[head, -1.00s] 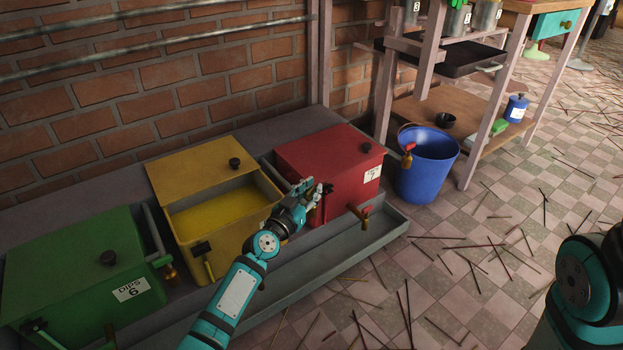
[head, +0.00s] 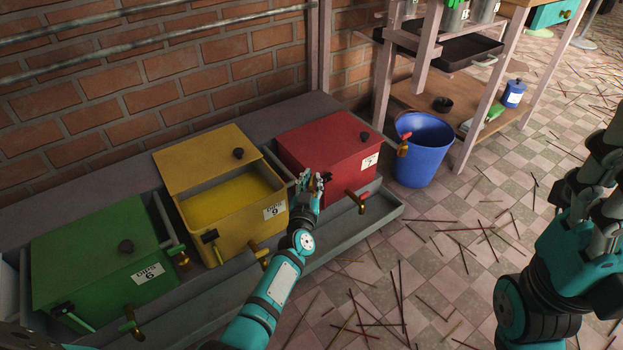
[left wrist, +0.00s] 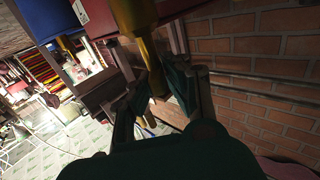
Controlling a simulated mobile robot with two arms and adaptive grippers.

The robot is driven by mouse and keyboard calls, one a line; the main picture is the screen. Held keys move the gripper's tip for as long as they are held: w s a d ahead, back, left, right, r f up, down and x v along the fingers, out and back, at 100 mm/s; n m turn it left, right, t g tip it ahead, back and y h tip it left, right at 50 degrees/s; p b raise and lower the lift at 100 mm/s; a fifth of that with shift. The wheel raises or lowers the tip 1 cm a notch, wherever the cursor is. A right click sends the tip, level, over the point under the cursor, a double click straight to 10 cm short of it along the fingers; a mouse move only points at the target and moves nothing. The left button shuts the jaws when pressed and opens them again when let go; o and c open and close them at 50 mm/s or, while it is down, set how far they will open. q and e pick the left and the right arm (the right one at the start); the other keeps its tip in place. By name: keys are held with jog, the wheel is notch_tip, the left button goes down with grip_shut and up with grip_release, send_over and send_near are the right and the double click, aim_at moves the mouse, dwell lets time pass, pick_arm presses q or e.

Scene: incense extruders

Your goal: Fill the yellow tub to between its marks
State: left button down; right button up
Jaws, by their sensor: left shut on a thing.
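The yellow tub (head: 232,238) stands between the green and red tubs with its lid (head: 200,155) covering only the back. Yellow contents (head: 232,198) show inside; I cannot make out level marks. My left gripper (head: 312,182) is at the gap between the yellow and red tubs, by the end of the side pipe (head: 275,165). In the left wrist view my fingers (left wrist: 150,98) are closed around a yellow-brown tap handle (left wrist: 146,62). In the head view the hand hides that handle. My right gripper (head: 606,225) shows partly at the right edge; its fingertips are unclear.
The green tub (head: 95,260) stands at left and the red tub (head: 325,145) at right, with front taps over a grey trough (head: 385,213). A blue bucket (head: 425,155) stands by a wooden shelf (head: 420,98). Incense sticks litter the tiled floor (head: 450,270).

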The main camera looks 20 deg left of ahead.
pick_arm(q)
jog(key=shift+f, duration=0.1)
jog(key=c, duration=1.4)
grip_release()
jog(key=shift+o, duration=0.2)
